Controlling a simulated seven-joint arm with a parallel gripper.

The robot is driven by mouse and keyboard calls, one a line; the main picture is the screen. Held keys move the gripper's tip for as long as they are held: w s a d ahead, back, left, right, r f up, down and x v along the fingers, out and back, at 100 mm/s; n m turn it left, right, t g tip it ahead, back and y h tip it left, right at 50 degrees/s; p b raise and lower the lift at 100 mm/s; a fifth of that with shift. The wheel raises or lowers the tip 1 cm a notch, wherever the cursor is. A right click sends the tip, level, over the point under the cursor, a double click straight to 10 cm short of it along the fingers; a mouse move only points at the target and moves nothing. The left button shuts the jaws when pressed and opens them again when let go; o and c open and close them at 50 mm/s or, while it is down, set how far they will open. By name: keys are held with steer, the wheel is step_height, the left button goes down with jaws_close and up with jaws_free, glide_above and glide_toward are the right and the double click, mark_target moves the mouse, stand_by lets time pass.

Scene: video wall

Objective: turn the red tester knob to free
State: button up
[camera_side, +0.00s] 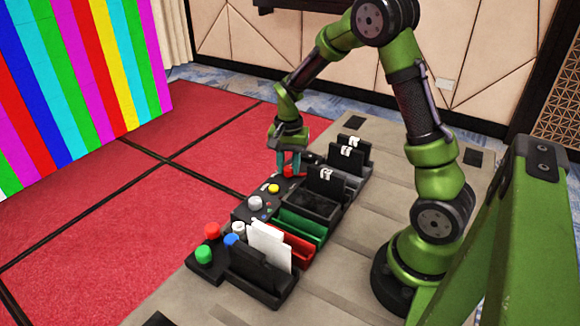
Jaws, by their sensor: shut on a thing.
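The red tester knob (288,172) sits at the far end of a black tester panel (263,190). My gripper (289,164) points down over the red knob, and its two teal fingers are shut on it. The fingers hide part of the knob, and its pointer and any "free" mark are too small to read.
Black holders with white-labelled cards (326,183) stand right of the panel. Green (300,226) and red (299,247) trays are nearer. Red, green, blue and white round-topped items and a holder with white cards (269,246) fill the near end. The table (345,260) is clear to the right.

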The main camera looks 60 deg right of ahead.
mark_target(288, 168)
steer(key=n, duration=0.5)
steer(key=shift+n, duration=0.3)
steer(key=n, duration=0.5)
steer(key=shift+n, duration=0.3)
steer(key=o, duration=1.1)
steer(key=shift+c, duration=0.2)
step_height(288, 168, up, 17)
